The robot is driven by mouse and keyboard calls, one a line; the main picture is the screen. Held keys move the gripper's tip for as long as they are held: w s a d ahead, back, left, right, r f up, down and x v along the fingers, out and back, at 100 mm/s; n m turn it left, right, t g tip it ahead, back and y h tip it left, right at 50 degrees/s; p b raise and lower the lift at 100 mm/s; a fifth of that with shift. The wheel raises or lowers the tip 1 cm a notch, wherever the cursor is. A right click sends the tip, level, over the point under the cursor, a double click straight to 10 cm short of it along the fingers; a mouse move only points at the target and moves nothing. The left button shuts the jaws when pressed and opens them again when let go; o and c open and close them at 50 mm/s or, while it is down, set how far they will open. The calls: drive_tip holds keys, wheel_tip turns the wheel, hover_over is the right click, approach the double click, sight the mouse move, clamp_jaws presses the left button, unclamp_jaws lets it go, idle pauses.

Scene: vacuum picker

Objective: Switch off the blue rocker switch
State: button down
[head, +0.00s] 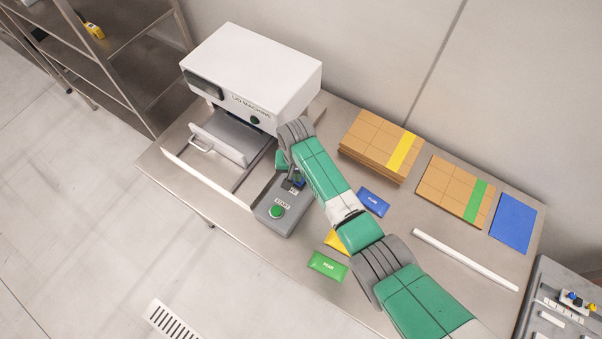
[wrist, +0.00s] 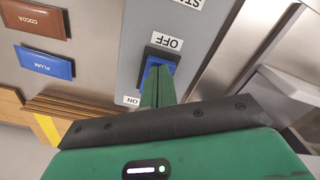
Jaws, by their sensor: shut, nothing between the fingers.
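The blue rocker switch (wrist: 163,54) sits on a grey control box (head: 273,228), between an OFF label (wrist: 164,42) and an ON label (wrist: 131,100). My gripper (wrist: 159,72) is shut and empty, with its green fingertips over the switch. The fingers cover the ON side of the switch. The blue part by the OFF label shows. I cannot tell for sure whether the tips touch it, or which way the rocker is tilted. In the head view my arm hides most of the switch.
The box also carries a green START button (head: 276,211). A white lid machine (head: 250,75) with an open drawer (head: 218,138) stands behind. Blue (head: 373,202) and green (head: 328,266) sachets lie beside the box. Stacked cardboard (head: 375,150) is to the right.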

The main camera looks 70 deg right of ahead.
wheel_tip(320, 180, up, 7)
drive_tip(key=p, duration=0.7)
drive_tip(key=shift+f, duration=0.1)
idle(0.5)
